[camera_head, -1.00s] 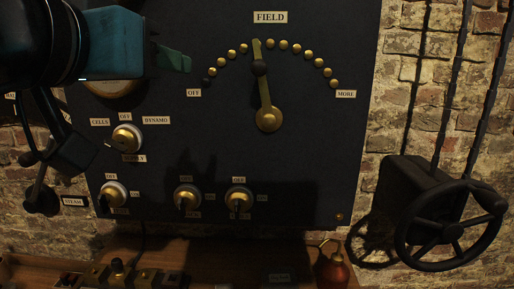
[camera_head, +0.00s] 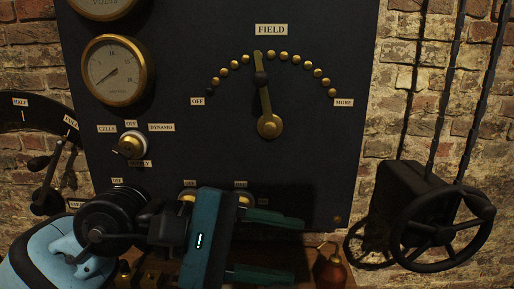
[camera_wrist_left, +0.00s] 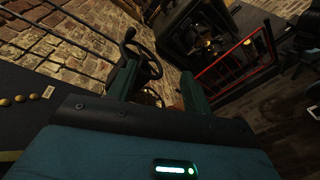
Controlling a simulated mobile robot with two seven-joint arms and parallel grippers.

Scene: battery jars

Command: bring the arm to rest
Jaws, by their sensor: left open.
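My left arm comes in from the lower left in the head view. Its teal left gripper (camera_head: 278,246) points right, in front of the lower part of the black panel and above the bench. Its two fingers are apart with nothing between them. The fingers (camera_wrist_left: 154,88) also show apart in the left wrist view. The gripper hides most of the lower row of switches. My right gripper is in neither view.
The panel (camera_head: 190,100) carries the field lever (camera_head: 265,100), a round gauge (camera_head: 118,70) and a brass knob (camera_head: 130,145). A black handwheel (camera_head: 442,228) stands at right. A red railing (camera_wrist_left: 235,60) shows in the wrist view.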

